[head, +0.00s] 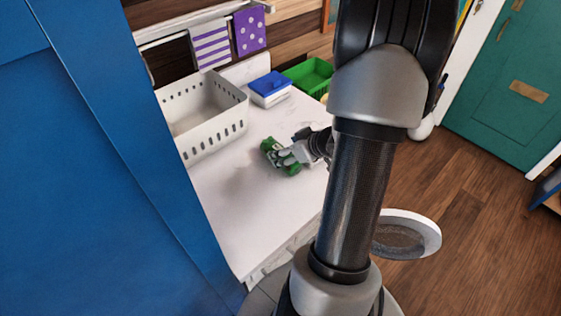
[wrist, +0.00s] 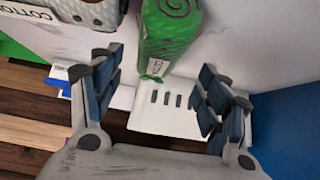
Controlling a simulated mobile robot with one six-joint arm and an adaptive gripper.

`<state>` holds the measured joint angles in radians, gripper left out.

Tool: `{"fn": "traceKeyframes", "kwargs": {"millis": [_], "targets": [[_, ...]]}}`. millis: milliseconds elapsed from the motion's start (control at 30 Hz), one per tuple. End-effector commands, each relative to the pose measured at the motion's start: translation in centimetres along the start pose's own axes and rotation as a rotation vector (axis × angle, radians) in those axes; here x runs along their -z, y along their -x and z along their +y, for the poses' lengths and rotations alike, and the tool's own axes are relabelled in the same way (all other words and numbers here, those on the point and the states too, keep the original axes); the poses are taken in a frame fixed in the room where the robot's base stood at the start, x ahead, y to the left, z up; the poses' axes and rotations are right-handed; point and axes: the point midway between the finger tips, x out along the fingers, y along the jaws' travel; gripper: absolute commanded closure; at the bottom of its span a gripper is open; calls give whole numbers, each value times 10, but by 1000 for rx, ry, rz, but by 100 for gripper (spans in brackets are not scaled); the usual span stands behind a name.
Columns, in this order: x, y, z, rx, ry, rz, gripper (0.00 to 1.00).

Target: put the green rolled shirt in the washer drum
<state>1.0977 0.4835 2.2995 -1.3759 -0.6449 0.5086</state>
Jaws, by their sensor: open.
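The green rolled shirt (head: 281,156) lies on the white top (head: 240,205). In the wrist view the green roll (wrist: 170,38) shows its spiral end and a small white tag, at the top between my fingers. My gripper (head: 300,153) is beside the roll at its right in the head view. In the wrist view my gripper (wrist: 160,88) has its two fingers wide apart, with nothing clearly clasped. Whether a finger touches the roll I cannot tell. The round washer door (head: 425,230) stands out from the front, open, partly behind my arm. The drum is hidden.
A white perforated basket (head: 218,132) stands at the back left, with a blue-lidded box (head: 270,88) and a green crate (head: 309,76) behind. A tall blue panel (head: 100,170) closes the left side. Wooden floor (head: 465,190) is free at right. A label reading "COTTON" (wrist: 22,30) shows.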

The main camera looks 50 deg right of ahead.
Motion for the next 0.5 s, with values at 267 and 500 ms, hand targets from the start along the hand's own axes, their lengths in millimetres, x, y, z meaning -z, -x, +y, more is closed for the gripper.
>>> {"fn": "traceKeyframes", "kwargs": {"millis": [267,500], "targets": [[-4,-18,1,1,0,0,30],[-10,-52,3,1,2,0,30]]}}
